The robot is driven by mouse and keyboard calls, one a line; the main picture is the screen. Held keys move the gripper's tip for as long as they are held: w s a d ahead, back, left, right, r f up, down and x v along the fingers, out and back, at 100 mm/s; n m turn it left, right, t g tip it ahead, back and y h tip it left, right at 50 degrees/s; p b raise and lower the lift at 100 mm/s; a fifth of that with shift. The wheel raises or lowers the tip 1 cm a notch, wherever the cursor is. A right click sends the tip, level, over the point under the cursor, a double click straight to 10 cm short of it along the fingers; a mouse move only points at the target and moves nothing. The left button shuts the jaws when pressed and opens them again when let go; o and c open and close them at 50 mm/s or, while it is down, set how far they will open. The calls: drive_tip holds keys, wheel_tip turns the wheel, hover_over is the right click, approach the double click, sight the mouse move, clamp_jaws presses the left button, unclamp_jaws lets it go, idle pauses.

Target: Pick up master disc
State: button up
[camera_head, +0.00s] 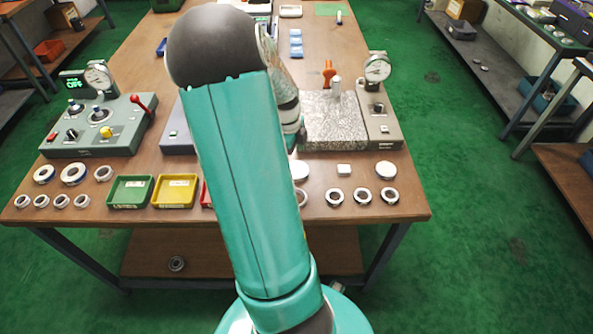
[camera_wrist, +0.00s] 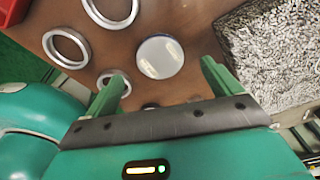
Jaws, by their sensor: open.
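A round disc with a pale, smooth face and dark rim (camera_wrist: 160,57), which looks like the master disc, lies flat on the brown bench. In the wrist view it sits ahead of and between the two green fingers of my gripper (camera_wrist: 163,74), which is open and empty. The disc looks clear of both fingers. In the head view a pale disc (camera_head: 300,171) shows beside my arm, partly hidden by it. Another pale disc (camera_head: 385,170) lies farther right. My gripper is mostly hidden behind my arm in the head view.
Metal rings (camera_wrist: 66,47) lie left of the disc; one (camera_wrist: 113,83) is partly behind the left finger. A speckled granite block (camera_wrist: 272,50) stands close on the right. Several rings (camera_head: 361,196) line the bench front. Green and yellow trays (camera_head: 175,205) stand left of my arm.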

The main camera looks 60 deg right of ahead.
sight(297, 169)
drive_tip(key=f, duration=0.4)
drive_tip(key=shift+s+f, duration=0.25)
drive_tip(key=shift+s, duration=0.1)
drive_tip(key=c, duration=1.4)
drive_tip(key=shift+r, duration=0.1)
